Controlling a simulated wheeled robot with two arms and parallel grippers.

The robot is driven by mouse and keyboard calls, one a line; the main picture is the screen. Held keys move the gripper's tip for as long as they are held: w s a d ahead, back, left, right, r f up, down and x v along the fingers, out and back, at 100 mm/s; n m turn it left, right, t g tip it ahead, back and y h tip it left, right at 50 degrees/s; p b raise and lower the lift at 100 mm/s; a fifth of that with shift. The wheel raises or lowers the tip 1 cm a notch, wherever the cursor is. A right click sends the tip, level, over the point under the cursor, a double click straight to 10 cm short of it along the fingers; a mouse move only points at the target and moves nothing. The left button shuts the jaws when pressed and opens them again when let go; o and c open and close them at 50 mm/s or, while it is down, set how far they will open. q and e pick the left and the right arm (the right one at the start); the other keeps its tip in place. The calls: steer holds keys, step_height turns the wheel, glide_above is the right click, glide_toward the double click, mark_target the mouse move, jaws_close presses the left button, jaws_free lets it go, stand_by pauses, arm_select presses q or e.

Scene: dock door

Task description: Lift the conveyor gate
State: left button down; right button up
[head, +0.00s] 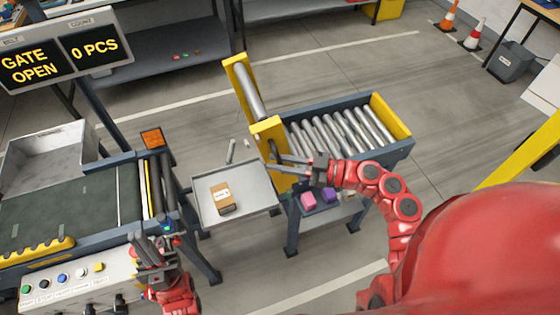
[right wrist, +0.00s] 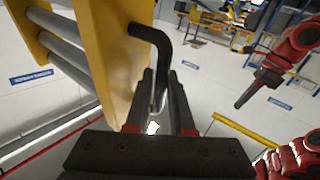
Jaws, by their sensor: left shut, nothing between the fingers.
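The conveyor gate (head: 246,90), a roller section with yellow side plates, stands tilted steeply up at the left end of the roller conveyor (head: 340,133). In the right wrist view its yellow plate (right wrist: 118,60) carries a bent black handle (right wrist: 158,38). My right gripper (head: 272,160) is at the gate; in the wrist view its fingers (right wrist: 162,85) close around the handle's lower end, which they partly hide. My left gripper (head: 152,240) is shut and empty above the control panel (head: 80,278). The sign (head: 66,55) reads GATE OPEN, 0 PCS.
A grey tray (head: 250,205) with a brown box (head: 222,198) lies between the belt conveyor (head: 70,195) and the rollers. Traffic cones (head: 472,35) stand far right.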

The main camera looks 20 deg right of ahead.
jaws_close()
stand_by(1.2)
